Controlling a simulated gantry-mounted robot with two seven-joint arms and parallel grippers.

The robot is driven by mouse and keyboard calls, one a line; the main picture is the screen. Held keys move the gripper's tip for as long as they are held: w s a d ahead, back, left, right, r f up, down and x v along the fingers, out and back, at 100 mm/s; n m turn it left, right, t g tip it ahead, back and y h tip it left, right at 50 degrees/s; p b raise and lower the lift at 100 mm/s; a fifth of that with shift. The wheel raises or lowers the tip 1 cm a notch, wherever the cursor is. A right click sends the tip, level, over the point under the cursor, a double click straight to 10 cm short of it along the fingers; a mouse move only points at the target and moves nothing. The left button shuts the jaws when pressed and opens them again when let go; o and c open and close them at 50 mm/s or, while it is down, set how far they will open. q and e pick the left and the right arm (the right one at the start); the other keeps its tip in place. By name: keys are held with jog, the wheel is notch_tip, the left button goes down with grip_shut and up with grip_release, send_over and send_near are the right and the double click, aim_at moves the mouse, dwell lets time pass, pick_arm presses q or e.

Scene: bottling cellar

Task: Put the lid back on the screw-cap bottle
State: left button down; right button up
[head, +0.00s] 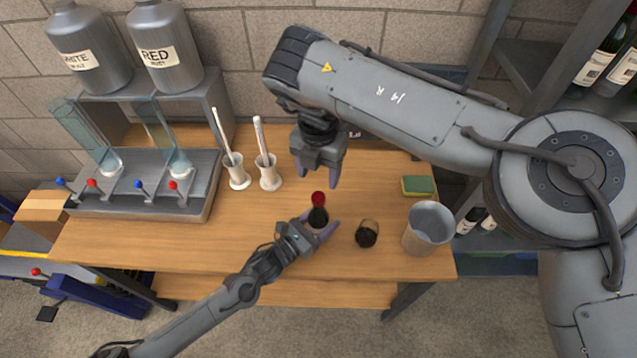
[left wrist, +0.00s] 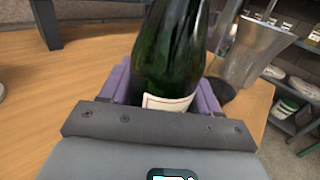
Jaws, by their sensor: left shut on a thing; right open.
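A dark green bottle (head: 318,217) with a red top (head: 319,198) stands near the front middle of the wooden table. My left gripper (head: 320,232) is shut on its body from the front. In the left wrist view the green bottle (left wrist: 170,55) with a cream label sits between the purple fingers, its upper end out of frame. My right gripper (head: 318,178) is open and empty, pointing down just behind and above the bottle's red top. I cannot tell whether the red part is a lid or neck foil; no separate lid is visible.
A dark-filled glass (head: 367,234) and a grey bucket (head: 428,228) stand right of the bottle. A green sponge (head: 418,186) lies behind the bucket. Two white holders (head: 238,178) (head: 269,178) with upright sticks and a grey dispenser stand (head: 150,205) are at left. Table between is clear.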

jog(key=shift+r, duration=2.25)
pick_arm(q)
jog(key=shift+c, duration=0.8)
grip_release()
jog(key=shift+a, duration=0.1)
jog(key=p+v, duration=0.1)
jog(key=v, duration=0.9)
jog(key=shift+s+a, duration=0.25)
jog(key=shift+s, duration=0.05)
pick_arm(e)
jog(key=shift+r, duration=0.5)
